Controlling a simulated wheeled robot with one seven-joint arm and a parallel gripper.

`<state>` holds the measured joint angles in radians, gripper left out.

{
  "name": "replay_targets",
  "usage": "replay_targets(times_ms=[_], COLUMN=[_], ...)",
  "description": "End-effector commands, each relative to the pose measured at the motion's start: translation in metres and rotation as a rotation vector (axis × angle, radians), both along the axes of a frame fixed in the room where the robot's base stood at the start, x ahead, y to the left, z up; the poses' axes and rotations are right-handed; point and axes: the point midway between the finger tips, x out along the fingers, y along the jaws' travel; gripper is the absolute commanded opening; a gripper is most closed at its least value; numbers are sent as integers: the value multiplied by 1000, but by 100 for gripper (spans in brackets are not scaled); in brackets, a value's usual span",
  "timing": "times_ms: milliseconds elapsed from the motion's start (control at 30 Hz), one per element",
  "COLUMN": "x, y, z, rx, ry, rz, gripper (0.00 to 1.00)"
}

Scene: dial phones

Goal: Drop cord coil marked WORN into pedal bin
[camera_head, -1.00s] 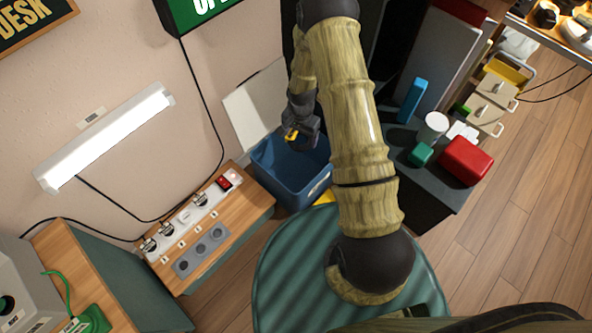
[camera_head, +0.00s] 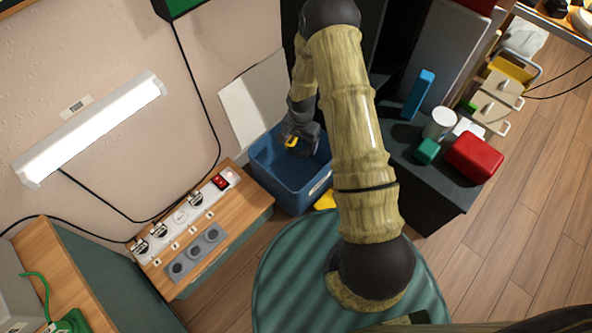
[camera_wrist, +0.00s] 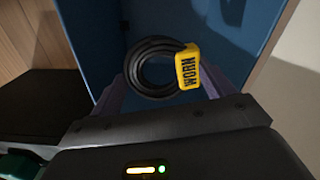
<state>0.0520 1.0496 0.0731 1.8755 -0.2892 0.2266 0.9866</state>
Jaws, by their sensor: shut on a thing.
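The cord coil (camera_wrist: 148,68) is a black ring of cable with a yellow tag reading WORN. In the wrist view it sits between the fingers of my gripper (camera_wrist: 162,82), which is shut on it. In the head view my gripper (camera_head: 303,141) is over the pedal bin's opening, and the coil's yellow tag (camera_head: 291,141) shows at its left. The pedal bin (camera_head: 283,180) is a blue box with its pale lid (camera_head: 252,100) standing open against the wall. The blue inside of the bin (camera_wrist: 225,25) fills the view behind the coil. My arm hides part of the bin's right side.
A wooden bench with a power strip (camera_head: 182,215) stands left of the bin. A dark cabinet to the right carries a red box (camera_head: 473,157), a white cup (camera_head: 440,123), a green block (camera_head: 428,151) and a blue upright block (camera_head: 418,94).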

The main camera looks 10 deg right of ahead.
Motion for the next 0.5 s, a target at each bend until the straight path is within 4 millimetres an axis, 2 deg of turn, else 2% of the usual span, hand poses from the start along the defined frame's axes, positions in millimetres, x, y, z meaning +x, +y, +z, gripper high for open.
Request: replay_targets(times_ms=[167,200,300,500], x=[0,0,0,0], y=[0,0,0,0], z=[1,1,1,1], rx=[0,0,0,0], ry=[0,0,0,0], rz=[0,0,0,0], gripper=[57,84,100,100])
